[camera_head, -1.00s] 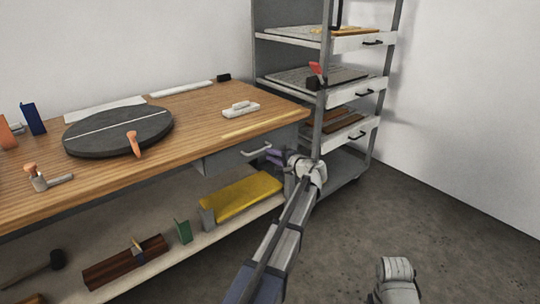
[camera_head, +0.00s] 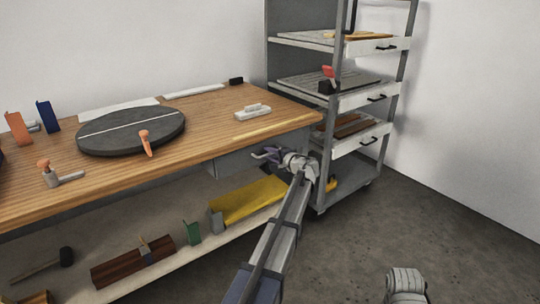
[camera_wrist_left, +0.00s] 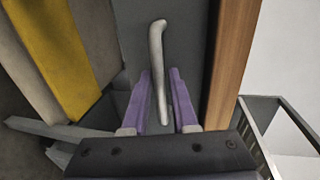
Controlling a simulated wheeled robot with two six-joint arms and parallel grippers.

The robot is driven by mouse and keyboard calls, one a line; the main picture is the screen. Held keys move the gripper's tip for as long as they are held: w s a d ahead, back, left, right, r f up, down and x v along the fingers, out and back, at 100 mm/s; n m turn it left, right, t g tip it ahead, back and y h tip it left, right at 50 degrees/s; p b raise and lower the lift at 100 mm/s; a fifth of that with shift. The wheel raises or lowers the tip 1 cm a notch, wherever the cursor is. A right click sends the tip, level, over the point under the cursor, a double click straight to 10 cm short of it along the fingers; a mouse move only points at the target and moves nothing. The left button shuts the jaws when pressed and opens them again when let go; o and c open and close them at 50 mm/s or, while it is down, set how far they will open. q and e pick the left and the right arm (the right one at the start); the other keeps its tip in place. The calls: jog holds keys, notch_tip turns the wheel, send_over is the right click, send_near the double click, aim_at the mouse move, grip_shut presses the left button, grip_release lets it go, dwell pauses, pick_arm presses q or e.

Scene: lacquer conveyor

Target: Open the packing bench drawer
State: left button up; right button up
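The packing bench (camera_head: 215,122) has a wooden top, and its grey drawer (camera_head: 232,163) sits under the front edge near the right end. The drawer looks shut. In the left wrist view the pale bar handle (camera_wrist_left: 157,60) stands out from the grey drawer front (camera_wrist_left: 136,42). My left gripper (camera_head: 264,154) is at the handle and hides most of it in the head view. Its purple fingers (camera_wrist_left: 160,95) are open, one on each side of the handle's near end, with visible gaps. My right gripper is not in view.
A grey shelf rack (camera_head: 328,120) with trays stands just right of the bench. A dark round turntable (camera_head: 130,131) and a white block (camera_head: 253,113) lie on the top. A yellow item (camera_head: 240,200) lies on the lower shelf. Floor at right is clear.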

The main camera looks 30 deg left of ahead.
pick_arm(q)
grip_shut()
dwell(1.3)
